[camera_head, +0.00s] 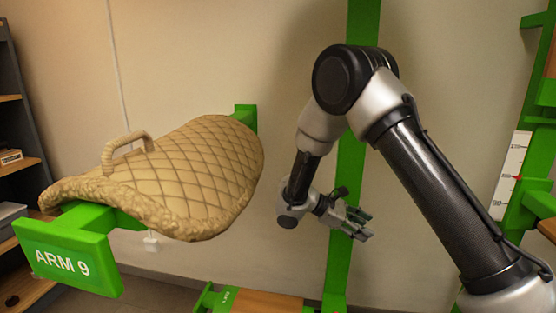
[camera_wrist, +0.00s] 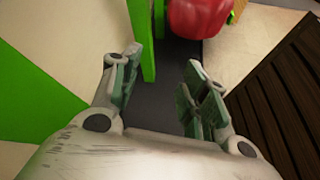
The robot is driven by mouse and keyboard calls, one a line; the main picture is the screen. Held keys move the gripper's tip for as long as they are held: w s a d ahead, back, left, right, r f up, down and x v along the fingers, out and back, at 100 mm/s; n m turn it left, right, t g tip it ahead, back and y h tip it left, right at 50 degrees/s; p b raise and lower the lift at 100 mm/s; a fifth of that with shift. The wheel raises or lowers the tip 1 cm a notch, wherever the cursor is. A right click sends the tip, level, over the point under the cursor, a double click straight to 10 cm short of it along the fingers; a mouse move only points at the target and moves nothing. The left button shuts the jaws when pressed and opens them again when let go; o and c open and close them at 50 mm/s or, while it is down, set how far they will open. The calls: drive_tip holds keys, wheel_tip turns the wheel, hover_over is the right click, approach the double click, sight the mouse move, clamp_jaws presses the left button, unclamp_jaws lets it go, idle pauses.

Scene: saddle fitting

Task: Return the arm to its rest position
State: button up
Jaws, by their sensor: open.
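My arm is raised and bent at the right of the head view, in front of the wall. My gripper (camera_head: 366,228) hangs right of the tan saddle and points to the lower right. In the wrist view my gripper (camera_wrist: 158,90) has its two fingers spread apart with nothing between them. The quilted tan saddle (camera_head: 190,175), with a handle on top, lies over a green support arm (camera_head: 68,257) labelled ARM 9. My gripper is clear of the saddle, with a gap between them.
A green post (camera_head: 350,180) stands behind my arm. A lower green arm with a wooden top (camera_head: 260,303) lies below. Shelves (camera_head: 20,170) stand at the left, and another green frame (camera_head: 540,160) at the right. A red object (camera_wrist: 198,15) and dark slats (camera_wrist: 285,90) show in the wrist view.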

drive_tip(key=s+d+r+m+y, duration=0.5)
drive_tip(key=s+d+r, duration=0.1)
drive_tip(key=s+r, duration=0.35)
drive_tip(key=s+d+r+m+y, duration=0.4)
drive_tip(key=s+d+r+m, duration=0.15)
drive_tip(key=s+r, duration=0.4)
drive_tip(key=s+r+m+t+y, duration=0.3)
drive_tip(key=s+t, duration=0.1)
drive_tip(key=s, duration=0.5)
drive_tip(key=shift+r+m+t, duration=0.15)
drive_tip(key=shift+m+t, duration=0.15)
drive_tip(key=shift+m, duration=0.05)
drive_tip(key=shift+s, duration=0.1)
idle(0.4)
